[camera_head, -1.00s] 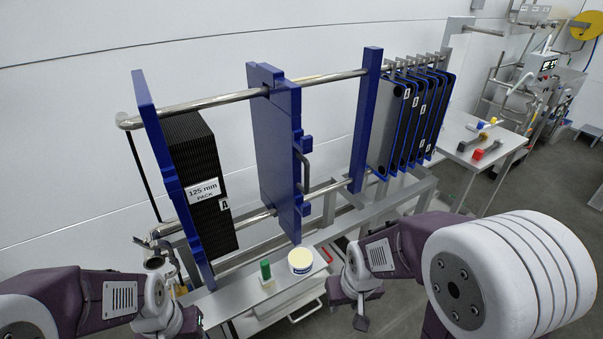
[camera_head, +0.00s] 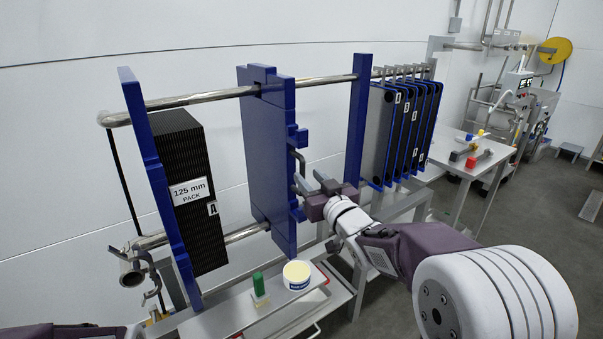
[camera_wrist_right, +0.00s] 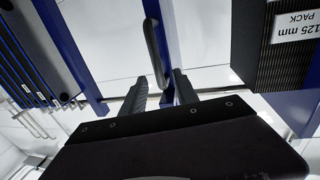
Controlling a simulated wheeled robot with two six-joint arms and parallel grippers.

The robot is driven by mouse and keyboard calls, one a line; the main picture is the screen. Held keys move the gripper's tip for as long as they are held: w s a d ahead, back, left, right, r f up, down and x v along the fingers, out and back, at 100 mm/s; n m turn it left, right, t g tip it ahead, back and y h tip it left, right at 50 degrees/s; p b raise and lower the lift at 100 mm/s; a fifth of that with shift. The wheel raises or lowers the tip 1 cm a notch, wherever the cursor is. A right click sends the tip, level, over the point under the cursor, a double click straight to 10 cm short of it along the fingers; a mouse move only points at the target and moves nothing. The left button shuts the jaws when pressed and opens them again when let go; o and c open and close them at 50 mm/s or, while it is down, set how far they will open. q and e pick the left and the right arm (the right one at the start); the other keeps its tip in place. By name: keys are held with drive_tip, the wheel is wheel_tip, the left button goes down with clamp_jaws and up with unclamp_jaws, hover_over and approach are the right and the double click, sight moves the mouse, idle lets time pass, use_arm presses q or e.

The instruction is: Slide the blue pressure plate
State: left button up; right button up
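The blue pressure plate (camera_head: 262,150) stands upright in the middle of the frame, on an upper and a lower steel rail. Its dark bar handle (camera_head: 300,165) is on the right side of the plate. My right gripper (camera_head: 311,183) is open beside the handle, with its fingers pointing at it. In the right wrist view the handle (camera_wrist_right: 153,45) lies ahead, between the lines of the two spread fingers (camera_wrist_right: 159,85). I cannot tell whether they touch it. My left gripper is out of view.
A black plate pack (camera_head: 185,165) labelled 125 mm stands left of the plate, with a gap between. Blue-edged plates (camera_head: 405,130) hang right of a blue upright (camera_head: 357,120). A white tub (camera_head: 297,274) and a green object (camera_head: 259,284) stand on a shelf below.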

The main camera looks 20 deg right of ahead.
sight(303, 172)
drive_tip(key=w, duration=0.5)
drive_tip(key=shift+w+a+f, duration=0.1)
drive_tip(key=shift+a, duration=0.25)
clamp_jaws()
idle(1.0)
